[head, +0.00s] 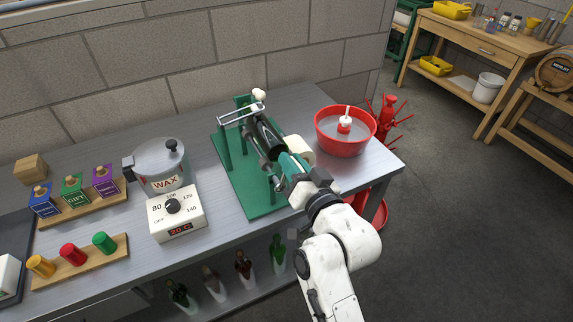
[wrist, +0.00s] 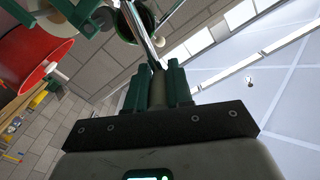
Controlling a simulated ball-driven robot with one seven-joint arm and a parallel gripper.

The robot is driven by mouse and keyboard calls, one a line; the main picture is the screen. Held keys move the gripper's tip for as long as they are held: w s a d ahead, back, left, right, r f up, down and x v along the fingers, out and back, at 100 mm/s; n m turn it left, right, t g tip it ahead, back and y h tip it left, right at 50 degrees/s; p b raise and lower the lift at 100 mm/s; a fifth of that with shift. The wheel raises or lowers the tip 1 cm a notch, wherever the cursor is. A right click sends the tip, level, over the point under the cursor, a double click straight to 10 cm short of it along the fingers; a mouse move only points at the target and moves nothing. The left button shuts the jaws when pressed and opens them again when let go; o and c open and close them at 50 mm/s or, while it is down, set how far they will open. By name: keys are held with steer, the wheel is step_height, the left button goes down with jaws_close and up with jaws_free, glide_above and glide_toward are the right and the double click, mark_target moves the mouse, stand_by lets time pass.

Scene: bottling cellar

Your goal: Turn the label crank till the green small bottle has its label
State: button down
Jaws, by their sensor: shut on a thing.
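The label machine (head: 240,196) has a green base on the steel bench, with a metal-barred frame over its rollers. A dark bottle (head: 265,132) lies on its side in it; a round green end (wrist: 146,20), likely the bottle's, shows in the wrist view. I cannot tell whether it has a label. My gripper (head: 284,166) is at the machine's near end, and in the wrist view its green fingers (wrist: 158,82) are shut around the crank's dark grip (wrist: 158,95). The crank's metal arm (wrist: 140,32) runs up from it. In the head view my gripper hides most of the crank.
A cream label roll (head: 300,150) sits right beside my gripper. A red tub (head: 331,140) of liquid stands close on the right, with a red bottle rack (head: 388,115) behind it. The wax pot (head: 160,162) and its control box (head: 178,220) stand left. Bottles stand below the bench.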

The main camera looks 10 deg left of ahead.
steer(key=w+d+f+m, duration=0.1)
steer(key=d+f+m, duration=0.1)
steer(key=f+m, duration=0.4)
steer(key=w+d+f+m, duration=0.1)
steer(key=f+m, duration=0.6)
steer(key=m, duration=0.8)
steer(key=shift+w+d+m, duration=0.3)
steer(key=shift+d+m, duration=0.1)
steer(key=shift+d, duration=0.1)
steer(key=shift+f, duration=0.1)
steer(key=c, duration=1)
jaws_free()
steer(key=shift+s, duration=0.1)
